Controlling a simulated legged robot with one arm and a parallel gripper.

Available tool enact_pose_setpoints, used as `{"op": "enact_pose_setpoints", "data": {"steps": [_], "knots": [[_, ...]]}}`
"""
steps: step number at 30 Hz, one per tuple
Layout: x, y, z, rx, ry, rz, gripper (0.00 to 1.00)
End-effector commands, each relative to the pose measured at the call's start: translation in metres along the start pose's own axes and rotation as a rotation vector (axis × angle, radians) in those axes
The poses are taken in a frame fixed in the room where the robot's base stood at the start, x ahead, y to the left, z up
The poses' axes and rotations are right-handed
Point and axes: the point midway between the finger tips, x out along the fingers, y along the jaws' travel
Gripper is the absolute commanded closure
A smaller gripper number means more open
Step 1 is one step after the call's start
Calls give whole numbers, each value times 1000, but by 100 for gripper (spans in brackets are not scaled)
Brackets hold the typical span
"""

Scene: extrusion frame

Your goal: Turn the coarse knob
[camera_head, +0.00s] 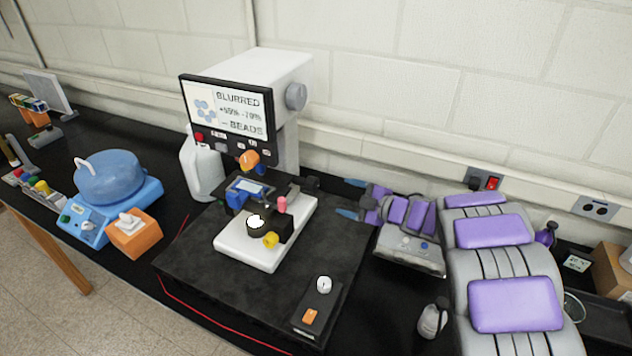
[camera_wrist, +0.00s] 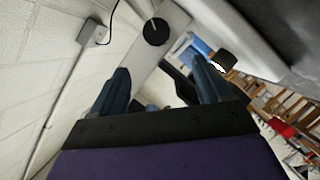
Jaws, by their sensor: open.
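A white microscope (camera_head: 284,72) with a screen reading "BLURRED" and "BEADS" stands on a dark slab. A dark knob (camera_head: 309,184) sticks out low on its right side. In the wrist view a round black knob (camera_wrist: 156,32) with a pale line sits on a light face, ahead of my fingers; it looks like the same knob. A larger grey knob (camera_head: 296,97) is on the side of the upper housing. My gripper (camera_head: 350,199) is open and empty, its blue fingertips pointing left, right of the dark knob and apart from it. In the wrist view my gripper (camera_wrist: 160,82) spans below the knob.
A white stage base (camera_head: 245,251) carries several small coloured parts. A small control box (camera_head: 318,308) lies at the slab's front right. A blue round device (camera_head: 110,180), an orange box (camera_head: 134,234) and a white jug (camera_head: 203,170) stand left. The wall is close behind.

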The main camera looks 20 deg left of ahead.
Motion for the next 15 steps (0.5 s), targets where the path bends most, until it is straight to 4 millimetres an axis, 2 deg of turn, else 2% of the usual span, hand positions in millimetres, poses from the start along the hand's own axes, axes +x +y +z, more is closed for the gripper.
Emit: {"op": "enact_pose_setpoints", "data": {"steps": [8,15], "knots": [[41,2,5,4,6,8,22],[95,1,3,2,0,5,22]]}}
